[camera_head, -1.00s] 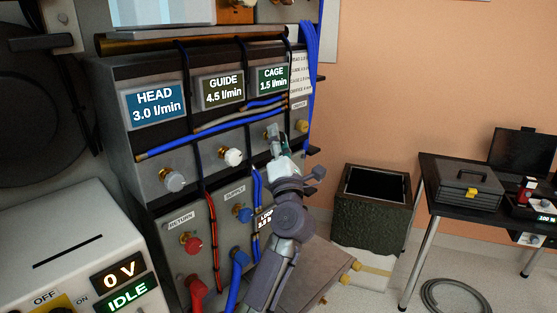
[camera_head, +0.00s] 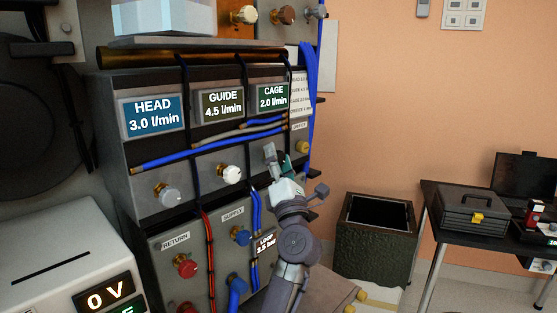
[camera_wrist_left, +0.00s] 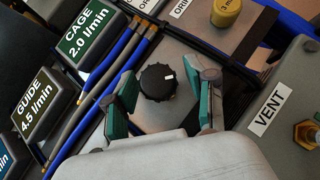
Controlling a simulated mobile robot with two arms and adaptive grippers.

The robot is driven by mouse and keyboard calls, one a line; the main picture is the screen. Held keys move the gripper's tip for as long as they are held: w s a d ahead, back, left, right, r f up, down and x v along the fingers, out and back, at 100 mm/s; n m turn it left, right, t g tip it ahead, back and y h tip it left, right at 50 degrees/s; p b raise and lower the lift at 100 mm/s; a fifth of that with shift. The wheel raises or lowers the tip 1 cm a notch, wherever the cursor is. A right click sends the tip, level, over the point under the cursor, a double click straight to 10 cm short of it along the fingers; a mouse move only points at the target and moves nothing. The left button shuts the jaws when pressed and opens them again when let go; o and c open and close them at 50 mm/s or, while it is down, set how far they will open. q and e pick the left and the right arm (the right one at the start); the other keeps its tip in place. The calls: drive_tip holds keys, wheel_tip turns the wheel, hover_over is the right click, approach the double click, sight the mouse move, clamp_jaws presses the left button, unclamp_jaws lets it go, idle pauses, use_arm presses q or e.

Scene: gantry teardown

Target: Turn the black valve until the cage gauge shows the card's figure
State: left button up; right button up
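The cage gauge (camera_head: 272,97) on the panel reads 2.0 l/min; it also shows in the left wrist view (camera_wrist_left: 90,33). The black valve (camera_wrist_left: 158,82) is a ribbed round knob with a white mark, below the cage gauge. My left gripper (camera_head: 277,156) is at the panel and hides this valve in the head view. In the left wrist view my left gripper (camera_wrist_left: 168,94) is open, a finger on either side of the knob with visible gaps. The white card (camera_head: 299,94) is right of the gauge; its print is too small to read surely. My right gripper is not in view.
The guide gauge (camera_head: 222,104) reads 4.5 l/min and the head gauge (camera_head: 153,116) 3.0 l/min. A white knob (camera_head: 231,174) and a yellow knob (camera_head: 302,147) flank the black valve. Blue hoses (camera_head: 310,75) run nearby. A dark bin (camera_head: 376,240) stands right of the panel.

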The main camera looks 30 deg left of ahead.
use_arm(q)
drive_tip(key=shift+d, duration=0.1)
drive_tip(key=v, duration=1.2)
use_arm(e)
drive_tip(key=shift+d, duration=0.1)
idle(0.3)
